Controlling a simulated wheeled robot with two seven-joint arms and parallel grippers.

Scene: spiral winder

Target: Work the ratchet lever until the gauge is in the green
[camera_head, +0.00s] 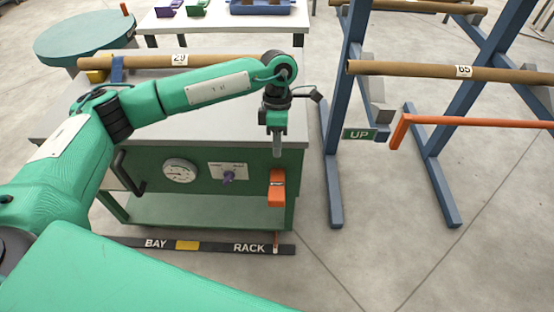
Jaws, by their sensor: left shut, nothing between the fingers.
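The gauge (179,171) is a round white dial on the green front panel of the cabinet. Its needle is too small to read, and I cannot tell if it is in the green. An orange block-like handle (277,188), which looks like the ratchet lever, sticks out at the right end of the same panel. My left gripper (276,150) points down just above the orange handle, shut and empty. A small gap seems to show between them; I cannot judge the depth. My right gripper is not in view.
A purple knob (228,177) on a white plate sits between gauge and handle. A black bar handle (126,172) is at the panel's left. A blue rack (334,150) with brown rolls and an orange bar (470,121) stands right.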

